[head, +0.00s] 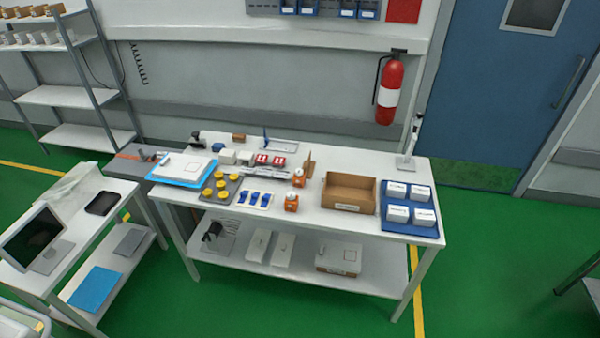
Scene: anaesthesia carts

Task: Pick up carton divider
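An open brown carton (349,207) sits on the right half of the white workbench (312,216). A thin upright brown piece (309,162) stands left of the carton, behind a small orange device; it may be the carton divider, but it is too small to tell. Neither of my grippers shows in the head view.
A blue tray with white boxes (421,231) adjoins the carton's right. Yellow round parts (220,185), blue parts (256,199) and orange devices (291,203) lie to its left. A side table with a monitor (36,241) stands at left. Green floor in front is clear.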

